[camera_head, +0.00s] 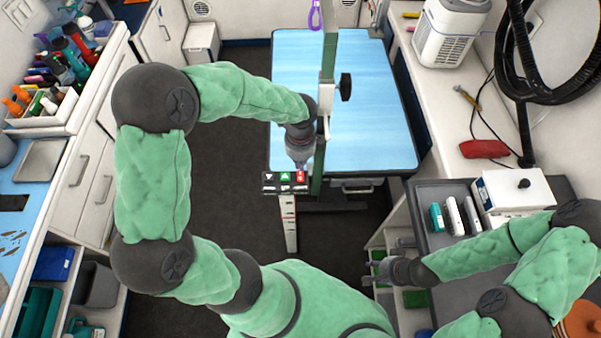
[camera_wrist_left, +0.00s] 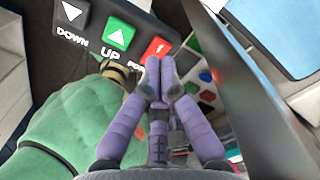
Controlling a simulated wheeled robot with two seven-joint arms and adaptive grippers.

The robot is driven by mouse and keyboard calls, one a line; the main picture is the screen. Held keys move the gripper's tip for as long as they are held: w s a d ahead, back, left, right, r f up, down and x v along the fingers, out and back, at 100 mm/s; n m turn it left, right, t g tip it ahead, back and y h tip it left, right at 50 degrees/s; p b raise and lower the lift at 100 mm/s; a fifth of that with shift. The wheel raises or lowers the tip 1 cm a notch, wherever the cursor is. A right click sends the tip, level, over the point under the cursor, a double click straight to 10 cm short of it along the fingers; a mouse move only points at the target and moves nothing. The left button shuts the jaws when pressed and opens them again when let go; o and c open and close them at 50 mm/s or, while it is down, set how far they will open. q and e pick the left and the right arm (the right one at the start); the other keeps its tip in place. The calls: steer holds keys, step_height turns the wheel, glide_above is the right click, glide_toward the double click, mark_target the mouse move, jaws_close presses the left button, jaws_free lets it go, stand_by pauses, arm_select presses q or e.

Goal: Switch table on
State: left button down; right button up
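The grooming table (camera_head: 345,95) has a light blue top and stands in the middle of the head view. Its dark control panel (camera_head: 270,188) is at the near edge, on top of a white post. The wrist view shows a DOWN button (camera_wrist_left: 71,12), a green UP button (camera_wrist_left: 118,37) and a red power button (camera_wrist_left: 156,48). My left gripper (camera_wrist_left: 159,68) has its purple fingertips together, empty, right by the red button; I cannot tell whether they touch it. In the head view it points down at the panel's right end. My right gripper (camera_head: 376,270) is low by the right-hand shelves, its fingers unclear.
A green upright post (camera_head: 328,70) with a black knob stands close to my left gripper. Counters with bottles (camera_head: 75,55) line the left. A white dryer (camera_head: 450,30), a red item (camera_head: 484,149) and a white box (camera_head: 512,190) are on the right. Dark floor is clear left of the table.

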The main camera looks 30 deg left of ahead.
mark_target(300, 173)
arm_select(q)
steer(key=shift+r+p, duration=1.6)
steer(key=shift+r, duration=0.45)
steer(key=shift+f, duration=0.1)
